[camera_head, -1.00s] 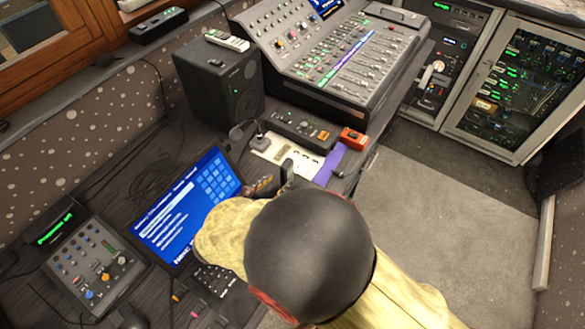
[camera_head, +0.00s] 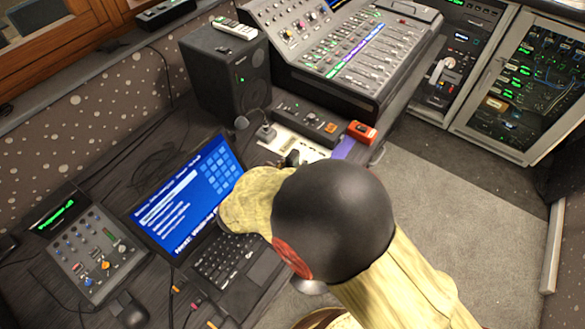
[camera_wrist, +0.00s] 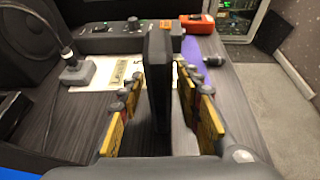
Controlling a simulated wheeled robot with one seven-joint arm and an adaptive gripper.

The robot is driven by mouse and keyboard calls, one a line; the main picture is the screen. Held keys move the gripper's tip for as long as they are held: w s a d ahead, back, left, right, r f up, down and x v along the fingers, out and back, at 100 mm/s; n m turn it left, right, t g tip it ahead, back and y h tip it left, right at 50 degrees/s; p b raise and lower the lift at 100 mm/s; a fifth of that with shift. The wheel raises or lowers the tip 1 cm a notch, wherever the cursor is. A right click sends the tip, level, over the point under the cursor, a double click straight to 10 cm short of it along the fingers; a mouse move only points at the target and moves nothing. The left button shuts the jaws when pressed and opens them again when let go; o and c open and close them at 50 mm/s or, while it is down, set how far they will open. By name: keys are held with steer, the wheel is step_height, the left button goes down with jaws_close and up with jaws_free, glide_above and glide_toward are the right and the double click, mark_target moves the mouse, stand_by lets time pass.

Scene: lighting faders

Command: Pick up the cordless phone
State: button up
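A tall black slab, which looks like the cordless phone (camera_wrist: 160,78), stands upright in the middle of the wrist view, seen on its narrow side. Its buttons do not show. My gripper (camera_wrist: 160,98) is open, with its yellow-padded fingers on either side of the slab. Narrow gaps show between the slab and both fingers, so it does not look clamped. The slab's lower end is partly hidden. In the head view my arm hides most of the gripper, and only a small dark upright part shows past it.
A white sheet (camera_wrist: 100,92), a small microphone (camera_wrist: 76,68), an orange-red device (camera_wrist: 198,23) and a purple strip (camera_wrist: 208,48) lie beyond the gripper. A laptop (camera_head: 190,200) is at left. A speaker (camera_head: 222,80) carries a pale keypad handset (camera_head: 235,28). The desk's right edge is close.

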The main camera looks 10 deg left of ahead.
jaws_close()
stand_by(0.6)
